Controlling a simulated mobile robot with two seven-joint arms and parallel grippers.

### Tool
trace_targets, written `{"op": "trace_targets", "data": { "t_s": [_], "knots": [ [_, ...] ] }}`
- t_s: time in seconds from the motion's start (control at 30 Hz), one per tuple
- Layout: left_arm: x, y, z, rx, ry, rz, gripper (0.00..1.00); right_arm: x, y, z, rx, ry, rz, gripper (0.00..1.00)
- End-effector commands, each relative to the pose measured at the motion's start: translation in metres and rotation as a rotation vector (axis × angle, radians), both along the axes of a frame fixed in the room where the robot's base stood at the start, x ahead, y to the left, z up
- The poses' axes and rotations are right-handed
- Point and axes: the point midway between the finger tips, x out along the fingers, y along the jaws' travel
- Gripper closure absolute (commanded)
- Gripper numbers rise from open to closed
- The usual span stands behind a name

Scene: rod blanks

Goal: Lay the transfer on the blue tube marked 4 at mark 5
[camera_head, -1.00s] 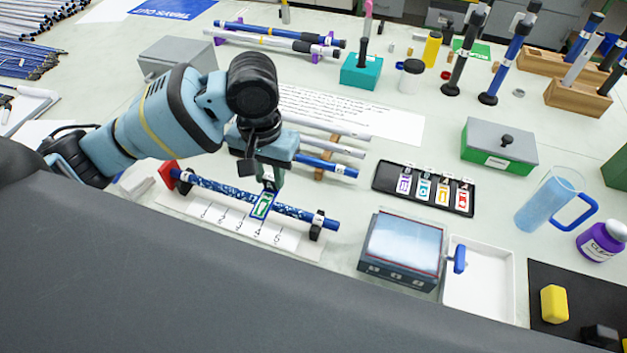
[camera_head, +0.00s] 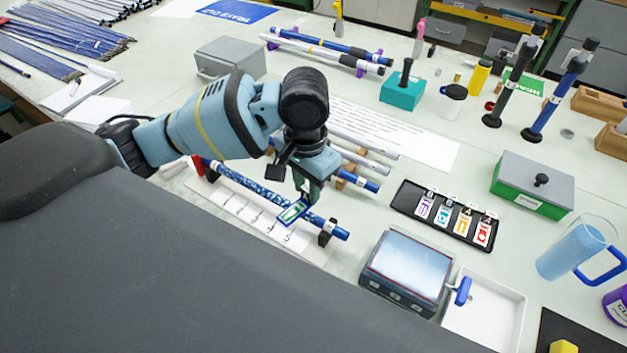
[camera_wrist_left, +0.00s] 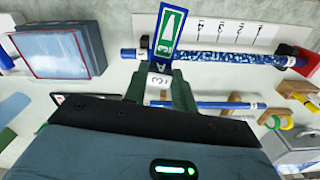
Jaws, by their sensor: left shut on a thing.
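My left gripper (camera_head: 306,192) is shut on the transfer (camera_head: 294,211), a small card with a blue border and a green-and-white face. The left wrist view shows the transfer (camera_wrist_left: 170,38) crossing over the blue tube (camera_wrist_left: 225,58). I cannot tell whether it touches the tube. In the head view the blue tube (camera_head: 250,188) lies in a rest, its right part held by a black support (camera_head: 327,232). Much of its length has a speckled pattern. Its number is not readable. A white mark strip (camera_head: 235,208) runs beside it; the transfer hides part of the strip.
More tubes (camera_head: 370,165) lie on wooden rests behind. A black tray (camera_head: 405,199) of coloured cards is right of the gripper. A grey box with a pale top (camera_head: 405,262) and a white tray (camera_head: 487,315) stand close to the tube's right end.

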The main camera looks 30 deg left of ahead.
Motion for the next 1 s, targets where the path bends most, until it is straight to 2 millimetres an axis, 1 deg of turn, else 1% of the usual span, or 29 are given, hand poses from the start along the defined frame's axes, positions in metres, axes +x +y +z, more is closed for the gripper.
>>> {"op": "trace_targets", "data": {
  "t_s": [0.1,0.4,0.6,0.7,0.8,1.0],
  "knots": [
    [0.005,0.0,-0.003,0.0,0.0,-0.217,0.88,0.0,0.0,0.0,0.001,0.0,-0.001,0.53],
    [0.017,0.001,-0.013,0.0,0.0,-0.785,0.88,0.0,0.001,0.0,0.002,-0.001,0.0,0.53],
    [0.024,0.002,-0.019,0.0,-0.002,-1.119,0.88,0.0,0.001,0.0,0.002,-0.001,0.0,0.53],
    [0.027,0.003,-0.021,0.001,-0.003,-1.24,0.88,0.0,0.001,0.0,0.002,-0.001,0.0,0.53],
    [0.029,0.003,-0.022,0.0,-0.004,-1.319,0.88,0.0,0.001,0.0,0.002,-0.001,0.0,0.53],
    [0.029,0.004,-0.023,0.0,-0.004,-1.374,0.88,0.0,0.0,0.0,0.001,-0.001,-0.001,0.53]
  ]
}}
